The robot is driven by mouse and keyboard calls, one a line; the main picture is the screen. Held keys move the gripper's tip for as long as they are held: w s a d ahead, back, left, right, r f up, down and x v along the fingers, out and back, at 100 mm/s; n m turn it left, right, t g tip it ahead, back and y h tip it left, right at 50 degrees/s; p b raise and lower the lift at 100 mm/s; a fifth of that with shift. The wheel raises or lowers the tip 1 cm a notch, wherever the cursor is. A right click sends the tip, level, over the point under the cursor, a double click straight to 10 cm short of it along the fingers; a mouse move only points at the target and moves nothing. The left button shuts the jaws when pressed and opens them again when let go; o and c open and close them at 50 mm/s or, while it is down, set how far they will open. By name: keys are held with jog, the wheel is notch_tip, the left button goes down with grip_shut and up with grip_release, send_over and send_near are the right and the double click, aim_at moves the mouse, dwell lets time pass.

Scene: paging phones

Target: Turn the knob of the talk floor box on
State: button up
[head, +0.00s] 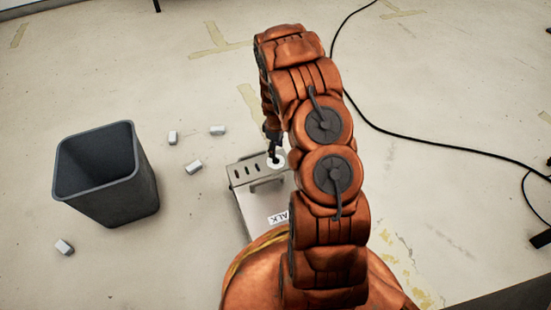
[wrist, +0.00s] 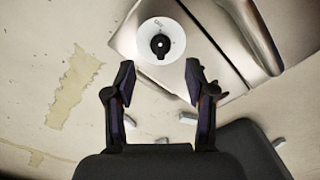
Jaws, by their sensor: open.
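The talk floor box (head: 259,208) is a grey metal box on the floor, with a label reading "ALK" in view and the rest hidden by my arm. Its knob (wrist: 160,45) is black on a round white dial in the wrist view. In the head view the white dial (head: 277,163) shows at the box's top right, partly behind my gripper. My gripper (wrist: 159,82) is open, its two dark fingers apart with nothing between them. In the wrist view the knob lies just beyond the fingertips, centred between them; contact does not show. In the head view my gripper (head: 273,153) is right at the dial.
A dark grey bin (head: 130,190) stands left of the box. Several small pale blocks (head: 194,167) lie on the floor around them. A black cable (head: 420,140) runs over the floor at right. The floor beyond the box is mostly clear.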

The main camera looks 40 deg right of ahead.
aim_at(276, 160)
notch_tip(276, 160, down, 6)
jog(key=shift+r+b, duration=0.25)
jog(key=shift+b, duration=0.65)
grip_shut()
